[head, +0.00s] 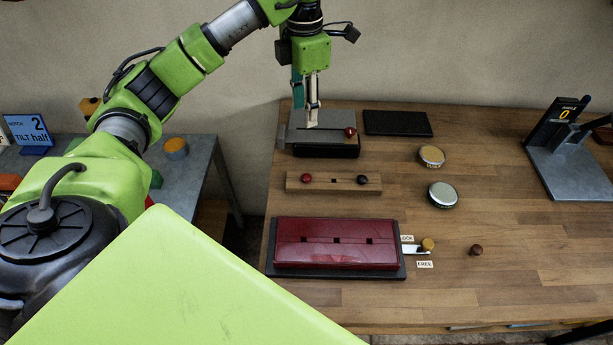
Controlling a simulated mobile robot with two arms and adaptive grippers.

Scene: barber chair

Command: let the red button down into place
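A small red round button (306,177) sits at the left end of a wooden strip (333,189), with a dark hole in the middle and a black button (362,180) at the right. Another red knob (350,132) is at the right of a grey-topped black block (325,149). A dark red panel (310,257) with three square openings lies nearer on a black base. My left gripper (312,124) points down over the grey block, left of the red knob. Its fingers look close together; whether anything is between them is too small to tell. My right gripper is out of view.
A yellow-topped lever (428,244) stands between labels beside the panel. A brown ball (475,250), two round tins (443,195) (431,156) and a black mat (398,123) lie on the wooden table. An angle stand (562,160) is at right. The table's middle right is clear.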

